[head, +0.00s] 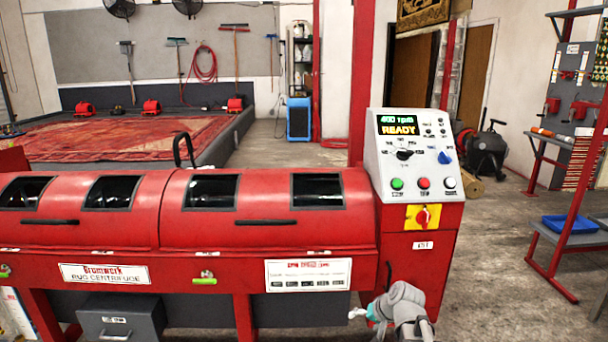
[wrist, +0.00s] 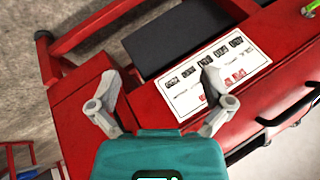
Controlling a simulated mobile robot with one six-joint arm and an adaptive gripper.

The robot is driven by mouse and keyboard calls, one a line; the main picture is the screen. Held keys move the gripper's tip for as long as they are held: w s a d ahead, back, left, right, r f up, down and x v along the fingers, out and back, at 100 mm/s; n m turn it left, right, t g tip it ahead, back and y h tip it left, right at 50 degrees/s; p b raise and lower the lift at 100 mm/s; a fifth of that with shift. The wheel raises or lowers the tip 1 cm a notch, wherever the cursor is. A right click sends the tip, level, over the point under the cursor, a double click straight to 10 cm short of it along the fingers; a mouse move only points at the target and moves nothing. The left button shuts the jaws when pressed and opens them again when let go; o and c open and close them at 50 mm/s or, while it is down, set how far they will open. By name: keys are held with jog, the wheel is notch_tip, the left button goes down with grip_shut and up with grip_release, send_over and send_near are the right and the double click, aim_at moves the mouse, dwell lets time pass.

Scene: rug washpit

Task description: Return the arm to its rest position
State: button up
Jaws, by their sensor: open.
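My gripper (wrist: 160,84) is open and empty in the wrist view, its two grey fingers spread wide. Part of my arm (head: 400,304) shows at the bottom edge of the head view, in front of the right end of the red rug centrifuge (head: 265,222). The rest of the arm is cut off by the frame. In the wrist view the centrifuge's white label plate (wrist: 205,75) lies beyond the fingers. I cannot tell how far the fingers are from the machine.
The control panel (head: 415,150) reads READY and has green, red and white buttons. A red rack (head: 568,250) with a blue tray (head: 569,224) stands at the right. Concrete floor (head: 500,250) is open between the machine and the rack. A rug (head: 100,135) lies in the washpit behind.

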jog(key=s+f+n+g+h, duration=0.3)
jog(key=s+g+h, duration=0.2)
jog(key=s, duration=0.8)
notch_tip(320, 180, up, 24)
jog(key=p, duration=2.5)
jog(key=shift+w+r, duration=0.2)
jog(key=shift+r, duration=0.05)
jog(key=shift+d, duration=0.1)
jog(key=c, duration=0.6)
